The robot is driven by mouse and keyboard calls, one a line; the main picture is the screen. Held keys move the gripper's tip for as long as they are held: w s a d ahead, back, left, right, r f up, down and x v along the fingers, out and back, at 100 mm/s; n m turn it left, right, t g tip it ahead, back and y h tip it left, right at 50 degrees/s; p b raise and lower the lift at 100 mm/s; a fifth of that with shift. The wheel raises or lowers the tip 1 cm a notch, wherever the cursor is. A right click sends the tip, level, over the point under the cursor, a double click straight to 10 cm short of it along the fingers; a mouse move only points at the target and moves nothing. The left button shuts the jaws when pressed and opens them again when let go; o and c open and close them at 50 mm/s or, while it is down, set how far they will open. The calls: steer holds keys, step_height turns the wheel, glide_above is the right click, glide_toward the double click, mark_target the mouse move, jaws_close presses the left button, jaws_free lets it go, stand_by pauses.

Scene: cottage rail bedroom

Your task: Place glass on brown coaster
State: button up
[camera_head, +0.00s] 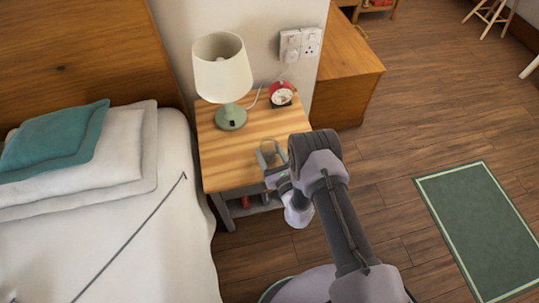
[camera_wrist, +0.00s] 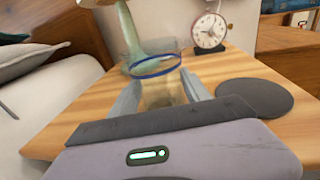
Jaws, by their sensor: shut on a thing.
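A clear glass with a blue rim (camera_wrist: 157,68) stands upright between the two fingers of my gripper (camera_wrist: 160,95) in the wrist view. My gripper is shut on it. In the head view the glass (camera_head: 268,151) shows faintly over the front part of the bedside table, beside my gripper (camera_head: 273,168). I cannot tell whether its base touches the wood. A flat, round, dark grey coaster (camera_wrist: 256,97) lies on the table to the right of the glass in the wrist view. My arm hides that spot in the head view. I see no clearly brown coaster.
The wooden bedside table (camera_head: 222,165) holds a green-based lamp (camera_head: 229,85) at the back and a red alarm clock (camera_head: 281,94) at the back right. The bed (camera_head: 120,235) is close on the left. Bare wood lies left of the glass.

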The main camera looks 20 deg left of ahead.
steer(key=shift+f, duration=0.1)
steer(key=o, duration=1.7)
